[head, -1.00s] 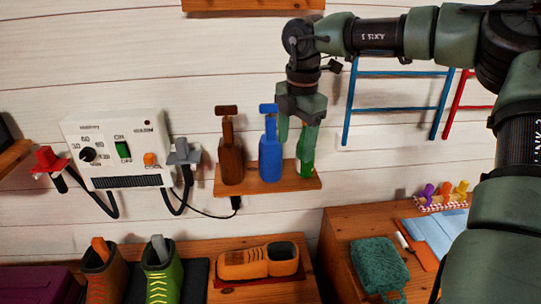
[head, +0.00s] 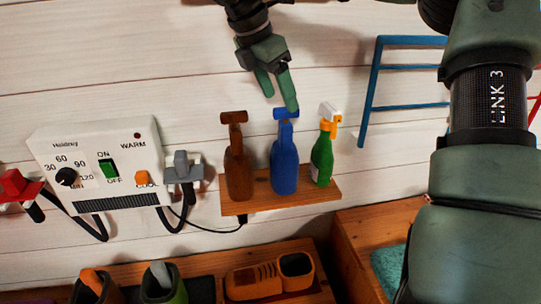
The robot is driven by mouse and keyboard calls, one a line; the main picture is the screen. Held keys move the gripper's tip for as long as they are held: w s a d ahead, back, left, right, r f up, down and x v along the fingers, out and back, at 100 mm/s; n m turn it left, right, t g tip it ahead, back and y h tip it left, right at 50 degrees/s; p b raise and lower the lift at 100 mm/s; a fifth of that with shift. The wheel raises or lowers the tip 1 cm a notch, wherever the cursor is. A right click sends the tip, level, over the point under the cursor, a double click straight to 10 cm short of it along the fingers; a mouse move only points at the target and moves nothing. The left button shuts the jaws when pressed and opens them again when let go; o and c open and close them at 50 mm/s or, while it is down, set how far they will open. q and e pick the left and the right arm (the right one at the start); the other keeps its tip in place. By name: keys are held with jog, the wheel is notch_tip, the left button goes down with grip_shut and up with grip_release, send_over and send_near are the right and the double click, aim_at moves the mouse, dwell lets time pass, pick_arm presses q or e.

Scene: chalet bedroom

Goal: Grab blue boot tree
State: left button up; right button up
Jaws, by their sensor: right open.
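The blue boot tree (head: 285,166) stands upright on a small wooden wall shelf (head: 235,207), between a brown boot tree (head: 237,172) on its left and a green spray bottle (head: 322,160) with a white and orange head on its right. My right gripper (head: 278,103) is open and points down, above the blue boot tree's top. One green finger overlaps the handle of the blue boot tree in the picture; I cannot tell whether they touch. Nothing is between the fingers. My left gripper is not in view.
A white control box (head: 104,168) with a dial and switches is on the wall at left. Below are an orange shoe (head: 255,282) and the tops of boots (head: 163,284). A blue rack (head: 373,90) hangs at right. Bare wall lies above the shelf.

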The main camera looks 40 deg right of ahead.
aim_at(282, 109)
jog(key=shift+w+f, duration=0.2)
jog(key=shift+d+f, duration=0.2)
jog(key=shift+f, duration=0.15)
jog(key=shift+s+d+f+p, duration=0.25)
jog(key=shift+f+p, duration=0.35)
jog(key=shift+s+d+f+p, duration=0.2)
jog(key=shift+d+f+p, duration=0.05)
jog(key=shift+f+p, duration=0.35)
jog(key=x, duration=0.1)
jog(key=p+x, duration=0.1)
jog(key=x, duration=0.1)
jog(key=shift+w+f, duration=0.3)
jog(key=shift+w, duration=0.1)
jog(key=shift+f, duration=0.15)
jog(key=c, duration=1.4)
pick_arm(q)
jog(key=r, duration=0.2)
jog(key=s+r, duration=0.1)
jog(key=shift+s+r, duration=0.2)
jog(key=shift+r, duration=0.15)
pick_arm(e)
grip_shut()
